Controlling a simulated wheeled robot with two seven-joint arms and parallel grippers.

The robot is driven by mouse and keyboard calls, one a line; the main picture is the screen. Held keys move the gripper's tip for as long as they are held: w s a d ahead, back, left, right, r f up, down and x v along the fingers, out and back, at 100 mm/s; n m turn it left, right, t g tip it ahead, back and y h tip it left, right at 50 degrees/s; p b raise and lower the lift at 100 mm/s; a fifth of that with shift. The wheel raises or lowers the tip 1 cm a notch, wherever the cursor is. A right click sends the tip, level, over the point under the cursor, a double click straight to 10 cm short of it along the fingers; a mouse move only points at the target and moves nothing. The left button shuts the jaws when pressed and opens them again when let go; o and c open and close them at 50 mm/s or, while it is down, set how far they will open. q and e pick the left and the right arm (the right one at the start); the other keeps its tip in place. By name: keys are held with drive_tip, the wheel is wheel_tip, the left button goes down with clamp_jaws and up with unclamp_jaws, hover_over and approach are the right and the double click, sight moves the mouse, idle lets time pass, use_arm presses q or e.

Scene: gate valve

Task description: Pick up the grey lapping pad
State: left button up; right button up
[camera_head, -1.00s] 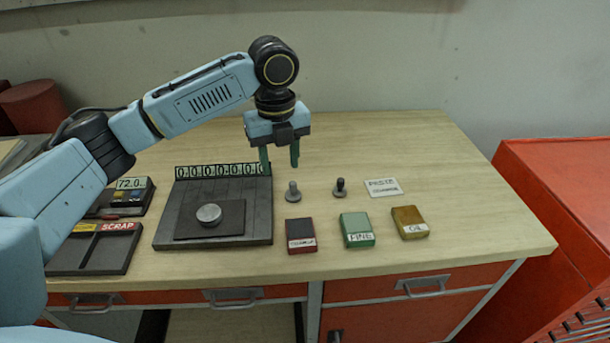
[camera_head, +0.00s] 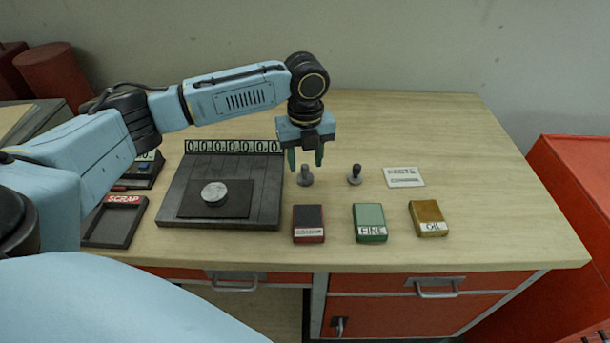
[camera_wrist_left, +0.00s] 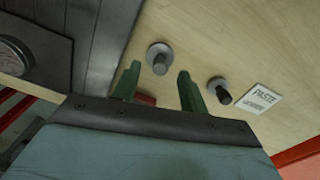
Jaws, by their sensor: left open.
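The grey lapping pad (camera_head: 305,178) stands on the wooden bench as a small round disc with an upright grey stem. It also shows in the left wrist view (camera_wrist_left: 160,60), just beyond and between the fingertips. My left gripper (camera_head: 305,164) is open, its two green fingers pointing down close above the pad. The fingers also show in the wrist view (camera_wrist_left: 157,82), apart, with nothing held between them. A similar pad with a dark stem (camera_head: 355,175) stands to the right. My right gripper is in no view.
A dark plate with a metal disc (camera_head: 214,192) and a counter strip lies left. A dark red block (camera_head: 308,224), green FINE block (camera_head: 370,223) and yellow OIL block (camera_head: 428,218) stand in front. A white PASTE card (camera_head: 404,177) lies right. The bench behind is clear.

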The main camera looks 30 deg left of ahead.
sight(305, 166)
use_arm(q)
wheel_tip(305, 166, down, 3)
drive_tip(key=shift+r, duration=0.2)
drive_tip(key=shift+f, duration=0.25)
drive_tip(key=shift+c, duration=0.4)
clamp_jaws()
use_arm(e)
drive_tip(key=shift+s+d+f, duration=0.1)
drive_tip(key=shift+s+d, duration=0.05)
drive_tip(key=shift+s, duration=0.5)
use_arm(q)
drive_tip(key=shift+r, duration=0.3)
wheel_tip(305, 166, up, 10)
drive_tip(key=shift+f, duration=0.25)
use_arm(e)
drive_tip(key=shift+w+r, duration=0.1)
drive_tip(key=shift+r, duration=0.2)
